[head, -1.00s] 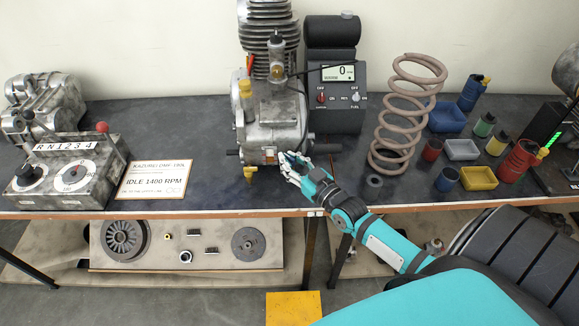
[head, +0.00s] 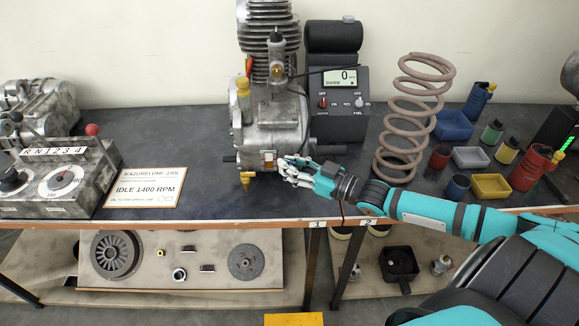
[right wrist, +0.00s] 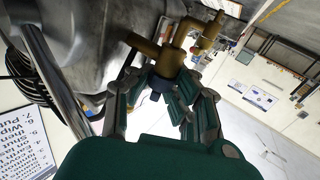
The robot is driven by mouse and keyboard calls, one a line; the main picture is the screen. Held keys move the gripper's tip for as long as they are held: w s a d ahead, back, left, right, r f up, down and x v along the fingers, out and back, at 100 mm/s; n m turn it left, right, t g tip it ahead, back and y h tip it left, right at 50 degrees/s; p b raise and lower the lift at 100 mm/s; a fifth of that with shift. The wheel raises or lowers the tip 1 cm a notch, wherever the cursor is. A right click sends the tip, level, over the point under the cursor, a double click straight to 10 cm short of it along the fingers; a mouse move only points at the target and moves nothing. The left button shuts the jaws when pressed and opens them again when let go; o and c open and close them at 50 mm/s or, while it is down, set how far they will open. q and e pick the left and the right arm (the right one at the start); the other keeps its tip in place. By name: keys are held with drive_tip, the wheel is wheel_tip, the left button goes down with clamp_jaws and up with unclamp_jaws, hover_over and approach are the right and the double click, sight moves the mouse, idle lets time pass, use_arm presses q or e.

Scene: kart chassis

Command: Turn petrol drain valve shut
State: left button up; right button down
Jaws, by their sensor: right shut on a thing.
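The petrol drain valve is a brass fitting (right wrist: 168,62) with side stubs in the right wrist view, beside the grey metal engine casing (right wrist: 85,35). My right gripper (right wrist: 165,92) is shut around the dark lower end of this fitting. In the head view my right gripper (head: 287,166) is at the front of the engine (head: 275,130), low on its right side. The fingers hide what they hold there. A small brass fitting (head: 247,179) shows to the left of the gripper; I cannot tell if it is the same one. My left gripper is not in view.
A grey control box (head: 75,180) and a paper sign (head: 145,188) are to the left. A dark meter box (head: 340,100), a large coil spring (head: 405,125) and several coloured bins and cans stand to the right. The bench's front edge (head: 230,222) runs below my arm.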

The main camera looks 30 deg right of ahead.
drive_tip(key=c, duration=1.1)
unclamp_jaws()
drive_tip(key=shift+s+d, duration=0.15)
drive_tip(key=shift+d, duration=0.05)
drive_tip(key=shift+c, duration=0.2)
drive_tip(key=shift+a, duration=0.1)
drive_tip(key=v, duration=1.2)
